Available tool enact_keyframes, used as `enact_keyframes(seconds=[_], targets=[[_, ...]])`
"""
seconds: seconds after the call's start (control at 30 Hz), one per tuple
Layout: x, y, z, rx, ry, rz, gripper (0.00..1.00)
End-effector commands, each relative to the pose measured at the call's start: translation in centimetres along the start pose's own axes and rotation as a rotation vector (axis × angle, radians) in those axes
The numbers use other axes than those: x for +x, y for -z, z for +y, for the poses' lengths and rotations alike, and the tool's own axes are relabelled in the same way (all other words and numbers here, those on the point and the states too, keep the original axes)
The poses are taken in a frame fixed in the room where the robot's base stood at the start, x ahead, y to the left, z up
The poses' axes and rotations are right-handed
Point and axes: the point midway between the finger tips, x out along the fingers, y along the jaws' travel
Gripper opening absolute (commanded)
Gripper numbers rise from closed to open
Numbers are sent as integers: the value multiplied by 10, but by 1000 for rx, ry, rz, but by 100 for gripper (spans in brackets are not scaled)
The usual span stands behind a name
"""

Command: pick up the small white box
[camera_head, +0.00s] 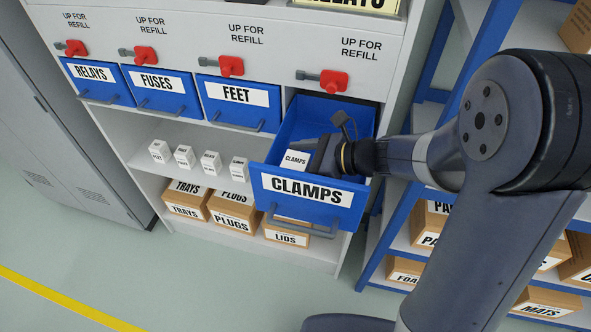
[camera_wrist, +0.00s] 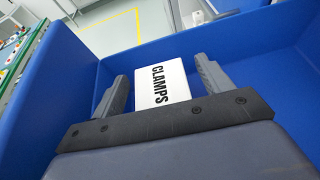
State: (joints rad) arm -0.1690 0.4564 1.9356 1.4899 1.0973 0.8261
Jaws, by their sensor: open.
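The small white box (camera_head: 295,160), labelled CLAMPS, is inside the open blue CLAMPS drawer (camera_head: 262,181). My gripper (camera_head: 312,151) reaches into the drawer from the right, right beside the box. In the wrist view the white box (camera_wrist: 161,83) lies between the two fingers of my gripper (camera_wrist: 160,85), which are open. The lower end of the box is hidden behind the gripper's palm bar.
Shut blue drawers for RELAYS (camera_head: 92,73), FUSES (camera_head: 156,82) and FEET (camera_head: 238,94) are to the left, under red levers. Several small white boxes (camera_head: 211,162) stand on the shelf below. The drawer's blue walls (camera_wrist: 85,70) surround my gripper closely.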

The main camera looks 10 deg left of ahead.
Motion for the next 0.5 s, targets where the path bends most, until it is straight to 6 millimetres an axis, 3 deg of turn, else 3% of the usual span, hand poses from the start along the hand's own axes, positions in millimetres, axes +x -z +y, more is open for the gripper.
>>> enact_keyframes(seconds=[0.1,0.5], targets=[[0,0,0,0,0,0,75],[-1,0,0,0,0,0,42]])
